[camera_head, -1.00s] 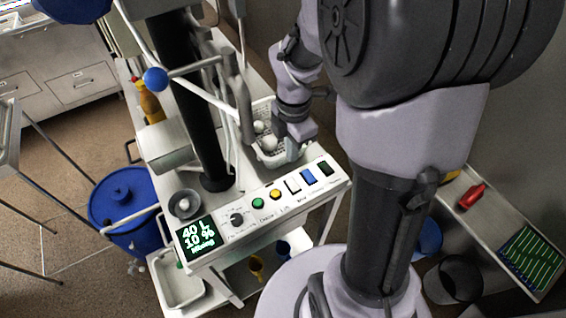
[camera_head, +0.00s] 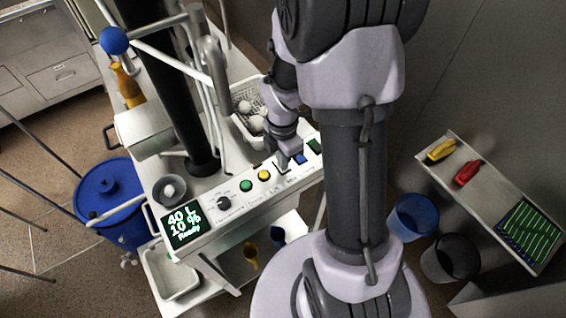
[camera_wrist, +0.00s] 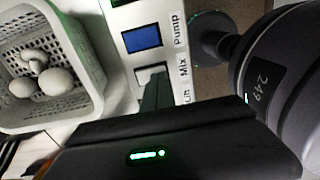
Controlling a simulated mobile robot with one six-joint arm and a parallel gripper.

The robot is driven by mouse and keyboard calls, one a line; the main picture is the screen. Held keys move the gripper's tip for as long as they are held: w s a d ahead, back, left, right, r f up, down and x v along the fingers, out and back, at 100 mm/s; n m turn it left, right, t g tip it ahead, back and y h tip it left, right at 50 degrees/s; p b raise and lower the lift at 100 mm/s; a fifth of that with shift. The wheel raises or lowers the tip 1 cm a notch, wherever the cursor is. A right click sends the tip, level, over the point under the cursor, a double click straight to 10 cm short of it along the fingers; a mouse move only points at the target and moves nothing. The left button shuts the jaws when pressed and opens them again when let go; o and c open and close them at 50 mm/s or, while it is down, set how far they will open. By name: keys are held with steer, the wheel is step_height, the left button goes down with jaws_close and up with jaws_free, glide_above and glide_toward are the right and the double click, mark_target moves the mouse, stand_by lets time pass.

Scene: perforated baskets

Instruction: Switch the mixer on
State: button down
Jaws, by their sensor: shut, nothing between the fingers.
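The mixer's control panel (camera_head: 235,205) is on the front edge of the white cart. Its display (camera_head: 184,222) reads 40 L, 10 % and what looks like "Ready". My gripper (camera_head: 283,163) is shut and empty, fingertips down at the white switch, which it mostly hides in the head view. In the wrist view, the shut fingers (camera_wrist: 156,95) reach the white switch (camera_wrist: 150,73) beside the label "Mix". I cannot tell whether they touch it. The blue switch (camera_wrist: 141,38) is beside the label "Pump".
A green button (camera_head: 246,185), a yellow button (camera_head: 264,175) and a black knob (camera_head: 224,203) share the panel. A white perforated basket (camera_wrist: 92,60) with white round items stands behind the switches. A blue barrel (camera_head: 105,215) stands left of the cart.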

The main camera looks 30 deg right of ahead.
steer(key=shift+f, duration=0.25)
steer(key=shift+s+f, duration=0.15)
stand_by(0.3)
